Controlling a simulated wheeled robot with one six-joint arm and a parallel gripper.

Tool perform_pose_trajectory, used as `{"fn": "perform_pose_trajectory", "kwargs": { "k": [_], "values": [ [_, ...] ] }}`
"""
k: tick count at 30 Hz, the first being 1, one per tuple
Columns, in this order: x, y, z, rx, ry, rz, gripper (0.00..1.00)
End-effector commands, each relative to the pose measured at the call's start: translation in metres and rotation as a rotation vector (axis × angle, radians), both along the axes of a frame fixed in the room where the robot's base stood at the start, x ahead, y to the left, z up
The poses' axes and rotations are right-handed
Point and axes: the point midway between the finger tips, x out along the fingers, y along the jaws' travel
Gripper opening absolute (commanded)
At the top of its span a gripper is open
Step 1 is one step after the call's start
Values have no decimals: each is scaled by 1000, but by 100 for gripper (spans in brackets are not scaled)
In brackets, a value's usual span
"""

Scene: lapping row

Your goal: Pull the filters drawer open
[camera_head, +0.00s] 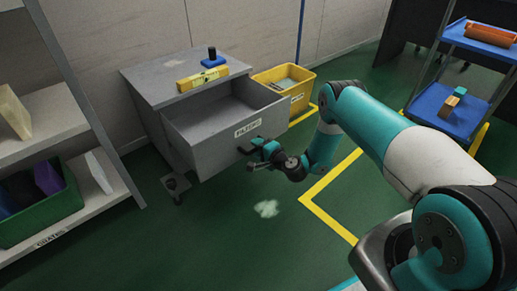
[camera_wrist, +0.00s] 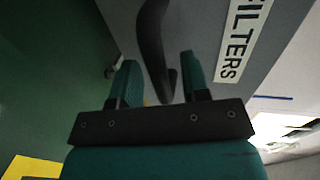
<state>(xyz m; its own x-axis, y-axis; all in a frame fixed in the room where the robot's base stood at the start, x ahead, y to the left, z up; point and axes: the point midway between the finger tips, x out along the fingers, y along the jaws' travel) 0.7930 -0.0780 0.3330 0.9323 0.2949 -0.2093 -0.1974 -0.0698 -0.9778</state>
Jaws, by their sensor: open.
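The filters drawer (camera_head: 215,138) is grey and stands pulled well out of its grey cabinet (camera_head: 160,88), with its inside showing empty. Its front bears a white FILTERS label (camera_head: 248,128), which also shows in the wrist view (camera_wrist: 238,42). My gripper (camera_head: 255,150) is at the drawer front, just below the label. In the wrist view its two teal fingers (camera_wrist: 160,72) are apart, with the dark drawer handle (camera_wrist: 152,40) reaching down between them. I cannot tell whether either finger touches the handle.
A yellow bin (camera_head: 287,92) stands right of the cabinet. A yellow box (camera_head: 203,79) and a blue item with a dark knob (camera_head: 213,60) lie on top. A shelf with a green crate (camera_head: 45,215) is at left, a blue cart (camera_head: 450,110) at right. Floor before the drawer is clear.

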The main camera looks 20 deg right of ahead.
Motion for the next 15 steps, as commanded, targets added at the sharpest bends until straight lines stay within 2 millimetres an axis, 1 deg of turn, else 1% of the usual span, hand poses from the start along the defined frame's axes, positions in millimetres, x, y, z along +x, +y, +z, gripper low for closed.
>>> {"fn": "perform_pose_trajectory", "kwargs": {
  "k": [6,9,11,15],
  "values": [
    [-1,3,0,2,2,6,41],
    [-4,1,1,1,4,6,41],
    [-9,-1,3,3,5,5,41],
    [-31,-9,10,5,7,0,41]
  ]
}}
